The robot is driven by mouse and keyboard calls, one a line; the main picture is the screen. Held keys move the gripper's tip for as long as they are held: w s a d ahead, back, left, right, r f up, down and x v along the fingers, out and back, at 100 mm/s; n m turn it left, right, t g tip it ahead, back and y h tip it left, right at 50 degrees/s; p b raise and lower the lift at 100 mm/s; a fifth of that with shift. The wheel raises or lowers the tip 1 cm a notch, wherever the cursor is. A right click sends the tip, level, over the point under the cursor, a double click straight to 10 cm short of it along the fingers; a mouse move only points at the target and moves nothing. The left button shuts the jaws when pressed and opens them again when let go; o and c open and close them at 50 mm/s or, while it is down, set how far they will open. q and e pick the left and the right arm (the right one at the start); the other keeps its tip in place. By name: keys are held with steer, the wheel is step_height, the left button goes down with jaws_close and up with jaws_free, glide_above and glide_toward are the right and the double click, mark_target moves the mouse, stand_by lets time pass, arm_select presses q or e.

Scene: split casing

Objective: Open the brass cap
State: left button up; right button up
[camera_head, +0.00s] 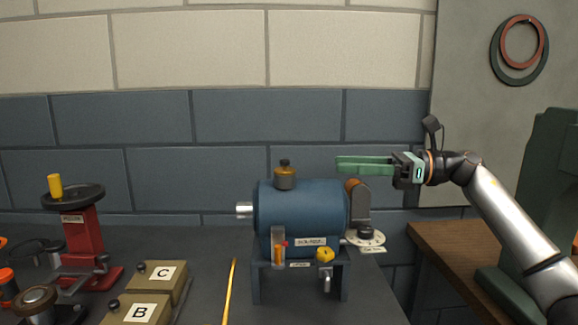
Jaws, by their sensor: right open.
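The brass cap (285,181) with a dark knob sits on top of the blue cylindrical casing (302,208). The casing rests on a dark stand in the middle of the table. My right gripper (338,165) comes in from the right with green fingers pointing left. It is open and empty, to the right of the cap and a little higher in the picture, apart from it. My left gripper is not in view.
A red stand with a black handwheel (73,197) is at the left. Boxes marked C (178,283) and B (115,310) lie at the front left.

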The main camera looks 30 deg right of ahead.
mark_target(286, 159)
steer(key=p+x, duration=0.2)
steer(key=x, duration=0.3)
steer(key=p+x, duration=0.2)
steer(key=x, duration=0.4)
steer(key=shift+r, duration=0.25)
steer(key=shift+w+a+f, duration=0.1)
steer(key=shift+w+a, duration=0.3)
steer(key=shift+a, duration=0.05)
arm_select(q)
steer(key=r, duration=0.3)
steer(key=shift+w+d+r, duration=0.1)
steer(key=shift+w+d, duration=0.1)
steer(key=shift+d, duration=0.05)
arm_select(e)
steer(key=c, duration=0.8)
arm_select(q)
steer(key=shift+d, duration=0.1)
arm_select(e)
jaws_close()
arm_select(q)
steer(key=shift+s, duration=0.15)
